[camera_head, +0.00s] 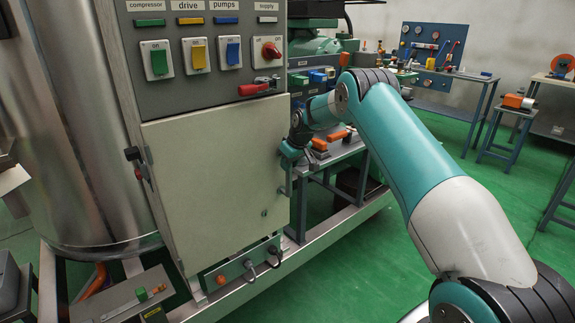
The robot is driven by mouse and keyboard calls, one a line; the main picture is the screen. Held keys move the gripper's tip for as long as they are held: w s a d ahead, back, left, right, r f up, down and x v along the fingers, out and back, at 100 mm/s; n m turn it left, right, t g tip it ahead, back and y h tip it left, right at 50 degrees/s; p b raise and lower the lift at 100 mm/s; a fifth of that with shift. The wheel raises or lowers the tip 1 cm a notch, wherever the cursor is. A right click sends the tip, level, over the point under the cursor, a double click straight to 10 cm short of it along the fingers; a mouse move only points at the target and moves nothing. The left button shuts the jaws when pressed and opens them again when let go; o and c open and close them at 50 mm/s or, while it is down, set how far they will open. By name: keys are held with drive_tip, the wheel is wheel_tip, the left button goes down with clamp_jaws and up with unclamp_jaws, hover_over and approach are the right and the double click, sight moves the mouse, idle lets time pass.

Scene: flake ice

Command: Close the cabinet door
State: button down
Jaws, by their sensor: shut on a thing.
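The cabinet door (215,185) is a flat beige panel below the grey switch panel. It looks closed or nearly so; I cannot tell whether a small gap remains at its right edge. My gripper (287,168) is at the right edge of the door, on the door handle (284,190), which shows only in part beside the door. The fingertips are small and partly hidden, but the gripper appears shut on the handle. My teal and white arm reaches in from the lower right.
The switch panel (205,85) above carries coloured switches, a red knob (271,50) and a red lever (262,87). A large metal tank (75,120) stands at the left. A workbench (340,150) with orange-handled items is behind my gripper. Green floor (320,270) is open in front.

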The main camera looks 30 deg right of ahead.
drive_tip(key=shift+s+d, duration=0.1)
drive_tip(key=c, duration=0.9)
unclamp_jaws()
drive_tip(key=b+v, duration=0.1)
drive_tip(key=v, duration=1.6)
drive_tip(key=shift+r, duration=0.15)
